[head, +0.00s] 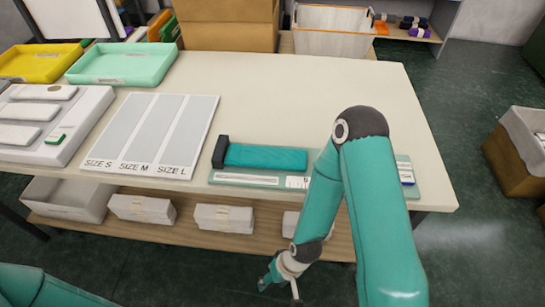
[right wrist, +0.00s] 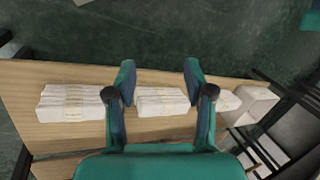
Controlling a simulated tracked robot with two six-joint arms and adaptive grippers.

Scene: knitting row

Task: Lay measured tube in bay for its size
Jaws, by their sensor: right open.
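A teal knitted tube (head: 265,157) lies flat on a pale green measuring board (head: 228,180), its left end at a dark end block (head: 220,152). My right arm crosses in front of the board's right part and hides some of it. Left of it is a white sheet (head: 150,170) with three grey bays marked SIZE S (head: 115,127), SIZE M (head: 147,128) and SIZE L (head: 188,130); all three are bare. My right gripper (head: 281,287) hangs low in front of the table, away from the tube. In the right wrist view it (right wrist: 159,66) is open and empty.
A white tray (head: 92,110) with compartments lies left of the sheet. Green (head: 122,78) and yellow (head: 40,77) trays stand at the back left. White bundles (head: 224,217) sit on the wooden lower shelf (head: 180,230). The tabletop behind the tube (head: 300,95) is clear.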

